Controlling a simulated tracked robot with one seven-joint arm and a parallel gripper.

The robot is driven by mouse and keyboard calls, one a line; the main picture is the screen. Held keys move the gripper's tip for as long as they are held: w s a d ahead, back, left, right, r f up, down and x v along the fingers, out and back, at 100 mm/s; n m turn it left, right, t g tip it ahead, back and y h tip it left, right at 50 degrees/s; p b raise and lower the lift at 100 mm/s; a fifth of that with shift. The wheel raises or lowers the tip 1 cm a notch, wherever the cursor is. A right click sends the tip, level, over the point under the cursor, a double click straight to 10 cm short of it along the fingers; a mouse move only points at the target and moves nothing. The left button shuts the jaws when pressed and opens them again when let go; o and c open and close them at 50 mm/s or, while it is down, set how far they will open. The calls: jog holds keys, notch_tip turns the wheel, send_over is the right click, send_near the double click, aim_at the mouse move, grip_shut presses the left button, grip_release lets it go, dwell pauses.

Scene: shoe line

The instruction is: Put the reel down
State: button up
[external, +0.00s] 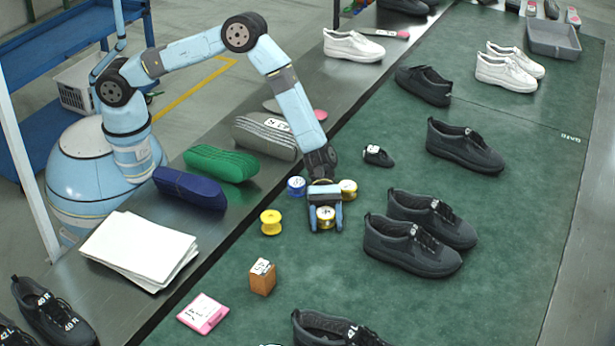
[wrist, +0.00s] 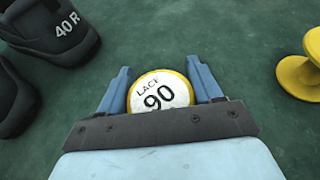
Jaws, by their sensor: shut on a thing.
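The reel (external: 326,217) is yellow with a white round label, which reads "LACE 90" in the wrist view (wrist: 160,93). My gripper (external: 326,226) points down over the green mat (external: 390,290) and is shut on this reel, one blue finger on each side. In the wrist view the fingers (wrist: 158,68) flank the reel with its label facing up. I cannot tell whether the reel's underside touches the mat.
A blue reel (external: 296,186) and a yellow reel (external: 348,188) stand just behind my gripper. Another yellow reel (external: 270,222) stands to its left. Dark shoes (external: 410,245) are to the right. A small brown box (external: 262,277) and pink card (external: 203,313) lie nearer the camera.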

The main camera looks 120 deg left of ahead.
jog(key=o, duration=1.1)
jog(key=shift+s+f, duration=0.1)
jog(key=shift+f, duration=0.1)
jog(key=shift+c, duration=0.2)
jog(key=shift+d, duration=0.1)
